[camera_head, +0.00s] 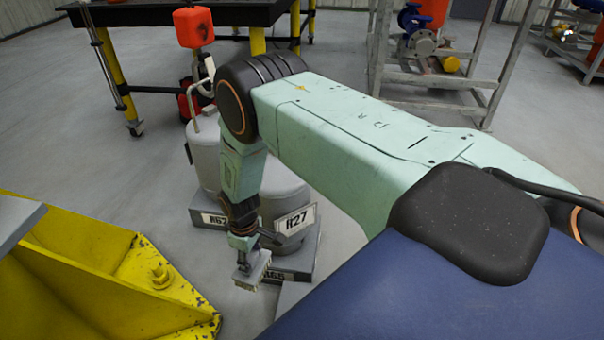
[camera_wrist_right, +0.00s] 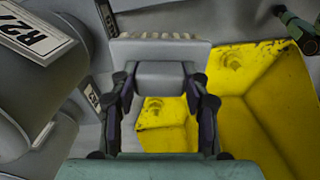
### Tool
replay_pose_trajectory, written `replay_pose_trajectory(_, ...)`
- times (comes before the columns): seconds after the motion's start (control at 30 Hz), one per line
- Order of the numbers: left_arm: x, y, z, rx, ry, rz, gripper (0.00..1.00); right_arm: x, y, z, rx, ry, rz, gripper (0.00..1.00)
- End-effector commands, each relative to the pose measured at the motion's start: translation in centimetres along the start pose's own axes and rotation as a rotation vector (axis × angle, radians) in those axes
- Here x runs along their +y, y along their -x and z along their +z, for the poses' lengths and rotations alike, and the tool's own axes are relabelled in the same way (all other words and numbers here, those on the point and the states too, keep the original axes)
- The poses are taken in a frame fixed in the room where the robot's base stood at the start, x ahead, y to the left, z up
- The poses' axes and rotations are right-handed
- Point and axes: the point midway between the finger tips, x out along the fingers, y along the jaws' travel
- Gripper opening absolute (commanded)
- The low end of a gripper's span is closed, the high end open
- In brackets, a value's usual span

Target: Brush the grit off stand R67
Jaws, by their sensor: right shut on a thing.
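My right gripper (camera_head: 243,243) reaches down from my right arm and is shut on a grey block brush (camera_head: 252,272) with pale bristles. In the right wrist view the gripper (camera_wrist_right: 160,78) grips the brush (camera_wrist_right: 160,50) across its body. The brush hangs beside the grey stands. A stand (camera_head: 209,216) has a partly covered label that reads like R62 or R67. Stand R27 (camera_head: 296,222) is at its right, and a lower label (camera_head: 273,276) is partly hidden by the brush. I cannot make out grit. My left gripper is not in view.
A yellow steel piece (camera_head: 95,285) stands close at the left. Grey cylinders (camera_head: 285,190) stand among the labelled stands. A black-topped table (camera_head: 180,14) with yellow legs is behind, and a metal rack (camera_head: 430,82) is at the back right.

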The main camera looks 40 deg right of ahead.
Motion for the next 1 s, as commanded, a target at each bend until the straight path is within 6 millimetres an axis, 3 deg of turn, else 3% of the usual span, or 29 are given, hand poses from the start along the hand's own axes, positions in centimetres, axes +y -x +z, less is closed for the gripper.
replay_pose_trajectory(0.03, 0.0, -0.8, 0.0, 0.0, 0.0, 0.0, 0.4, 0.5, -2.0, 0.7, -0.002, 0.007, -0.001, 0.21)
replay_pose_trajectory(0.1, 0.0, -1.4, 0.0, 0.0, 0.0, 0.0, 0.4, 1.1, -3.9, 1.4, -0.002, 0.023, -0.001, 0.21)
replay_pose_trajectory(0.6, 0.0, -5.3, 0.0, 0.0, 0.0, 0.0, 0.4, 5.3, -16.8, 8.8, -0.002, 0.139, 0.0, 0.21)
replay_pose_trajectory(0.8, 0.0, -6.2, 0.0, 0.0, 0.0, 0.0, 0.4, 6.3, -19.5, 11.0, 0.0, 0.176, 0.001, 0.21)
replay_pose_trajectory(1.0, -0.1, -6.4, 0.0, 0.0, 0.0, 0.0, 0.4, 6.6, -20.3, 11.7, 0.001, 0.19, 0.0, 0.21)
